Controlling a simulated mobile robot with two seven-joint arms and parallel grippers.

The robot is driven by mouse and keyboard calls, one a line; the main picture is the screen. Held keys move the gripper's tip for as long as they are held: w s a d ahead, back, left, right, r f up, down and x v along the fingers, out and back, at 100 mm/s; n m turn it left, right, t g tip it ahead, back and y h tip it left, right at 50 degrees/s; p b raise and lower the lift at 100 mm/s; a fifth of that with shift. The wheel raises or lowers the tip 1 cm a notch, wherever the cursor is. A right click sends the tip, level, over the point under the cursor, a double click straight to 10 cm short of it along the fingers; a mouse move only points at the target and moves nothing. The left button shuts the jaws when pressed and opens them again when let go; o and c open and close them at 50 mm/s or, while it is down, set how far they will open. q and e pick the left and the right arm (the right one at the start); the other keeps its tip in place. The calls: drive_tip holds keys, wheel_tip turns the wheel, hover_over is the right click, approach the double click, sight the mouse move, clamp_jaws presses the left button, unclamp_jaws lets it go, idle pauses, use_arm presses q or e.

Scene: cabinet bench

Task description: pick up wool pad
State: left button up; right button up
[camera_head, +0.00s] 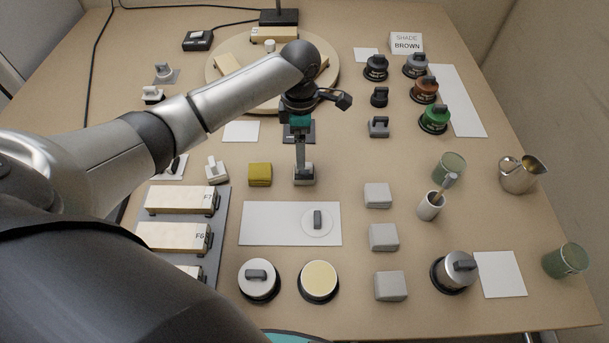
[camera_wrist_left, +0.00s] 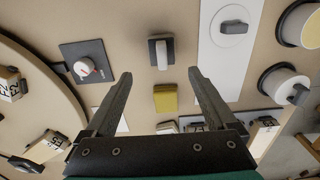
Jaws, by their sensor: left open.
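My right gripper is not in view.
A yellow block (camera_head: 260,174) lies just left of the pad. A white sheet (camera_head: 270,222) with a round lidded piece (camera_head: 317,221) is in front. Several grey blocks (camera_head: 383,237) stand to the right. A round wooden turntable (camera_head: 222,92) is behind.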

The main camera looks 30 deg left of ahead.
use_arm(q)
wheel_tip(320, 180, down, 2)
drive_tip(key=shift+f+b, duration=0.25)
drive_tip(key=shift+b, duration=0.05)
drive_tip(key=f, duration=0.1)
drive_tip(key=f+b, duration=0.1)
drive_tip(key=f, duration=0.1)
drive_tip(key=f+b, duration=0.1)
drive_tip(key=shift+d+f, duration=0.15)
drive_tip(key=shift+d, duration=0.25)
drive_tip(key=shift+f, duration=0.3)
drive_tip(key=shift+c, duration=1.4)
drive_tip(key=c, duration=1)
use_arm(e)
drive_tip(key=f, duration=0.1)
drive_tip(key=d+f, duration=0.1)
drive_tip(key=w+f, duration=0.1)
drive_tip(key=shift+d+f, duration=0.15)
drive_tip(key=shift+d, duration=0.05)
